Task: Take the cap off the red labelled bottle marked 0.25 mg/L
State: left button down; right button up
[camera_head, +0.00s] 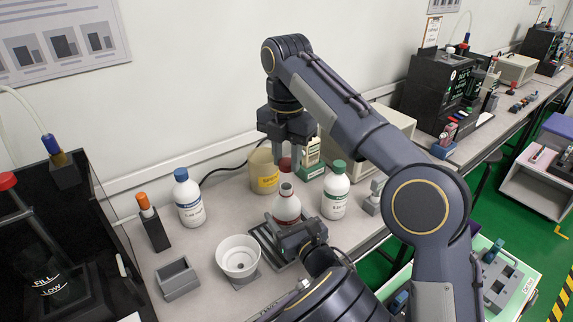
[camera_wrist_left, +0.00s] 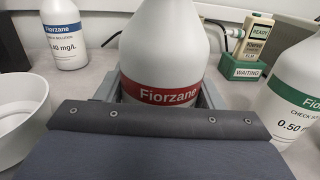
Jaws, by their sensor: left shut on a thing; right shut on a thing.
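The red labelled bottle (camera_head: 287,208) stands upright in a dark grey holder (camera_head: 262,238), its neck open at the top. The left wrist view shows its white body and red band (camera_wrist_left: 160,92) close up; its top is cut off and its strength marking is not visible. My left gripper (camera_head: 300,236) is at the bottle's lower body, shut on it. The red cap (camera_head: 285,165) is above the bottle's neck, with a small gap between them. My right gripper (camera_head: 286,153) points down from above and is shut on the cap.
A blue-capped bottle (camera_head: 188,198) stands to the left, a green-capped bottle (camera_head: 335,191) to the right. A yellowish beaker (camera_head: 263,176) and a handheld tester (camera_head: 311,160) are behind. A white bowl (camera_head: 238,251), grey block (camera_head: 178,278) and orange-topped item (camera_head: 150,225) are left.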

pick_arm(q)
jog(key=shift+c, duration=1.4)
grip_release()
